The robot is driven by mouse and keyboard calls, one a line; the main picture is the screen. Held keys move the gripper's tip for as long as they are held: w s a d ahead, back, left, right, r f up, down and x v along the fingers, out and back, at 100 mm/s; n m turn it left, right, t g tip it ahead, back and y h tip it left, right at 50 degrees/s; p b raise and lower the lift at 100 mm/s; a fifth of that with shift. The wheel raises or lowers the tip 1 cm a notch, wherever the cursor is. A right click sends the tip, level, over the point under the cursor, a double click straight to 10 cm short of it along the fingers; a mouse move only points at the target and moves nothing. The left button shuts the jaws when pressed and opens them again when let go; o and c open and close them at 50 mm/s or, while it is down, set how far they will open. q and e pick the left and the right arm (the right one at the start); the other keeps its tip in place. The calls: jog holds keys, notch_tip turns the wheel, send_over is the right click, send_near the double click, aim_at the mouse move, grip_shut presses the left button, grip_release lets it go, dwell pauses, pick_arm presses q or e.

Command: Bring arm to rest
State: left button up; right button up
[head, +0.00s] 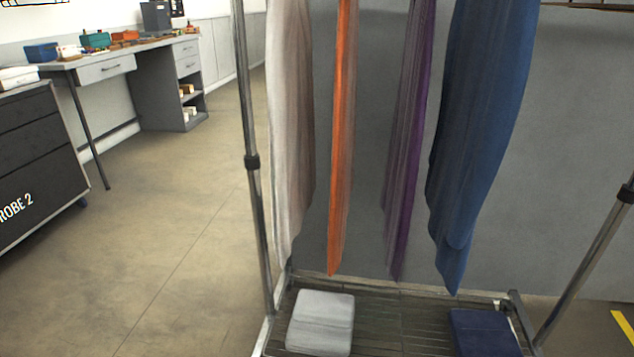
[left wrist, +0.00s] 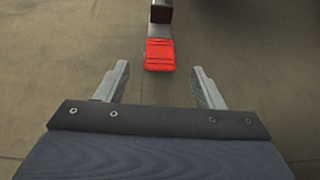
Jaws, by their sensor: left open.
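My left gripper (left wrist: 162,92) shows in the left wrist view with its two grey fingers spread wide apart and nothing between them. It points over the bare floor. A red block-like thing (left wrist: 160,55) with a dark part behind it is beyond the fingertips, and I cannot tell what it is. Neither arm shows in the head view. My right gripper is in neither view.
A garment rack (head: 252,162) stands ahead with white, orange, purple and blue garments (head: 480,130). Folded white (head: 320,322) and navy (head: 484,333) cloths lie on its base. A desk (head: 105,68) and dark cabinet (head: 38,165) stand left. Floor (head: 175,215) between is clear.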

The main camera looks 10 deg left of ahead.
pick_arm(q)
jog(key=w+r+m+t+h, duration=0.1)
jog(key=w+r+m+h, duration=0.3)
jog(key=r, duration=0.6)
jog(key=w+r+m+h, duration=0.35)
jog(key=w+r, duration=0.25)
jog(key=r, duration=0.5)
jog(key=s+d+r+m+g+h, duration=0.1)
jog(key=d+r+m+g+h, duration=0.15)
jog(key=r+m, duration=0.4)
jog(key=s+d+r+m+g+h, duration=0.1)
jog(key=d+r+m, duration=0.25)
jog(key=r, duration=0.65)
jog(key=s+d+r+m+g+y, duration=0.1)
jog(key=s+d+r+m+g, duration=0.25)
jog(key=s+r, duration=0.25)
jog(key=s+d+r+m+g, duration=0.2)
jog(key=s+r+m, duration=0.3)
jog(key=r, duration=0.1)
jog(key=s+a+r+m+t+y, duration=0.25)
jog(key=s+m+y, duration=0.45)
jog(key=s, duration=0.7)
notch_tip(320, 180, up, 32)
jog(key=a+p, duration=0.1)
jog(key=p, duration=3)
jog(key=shift+f+g, duration=0.2)
jog(key=shift+g, duration=0.25)
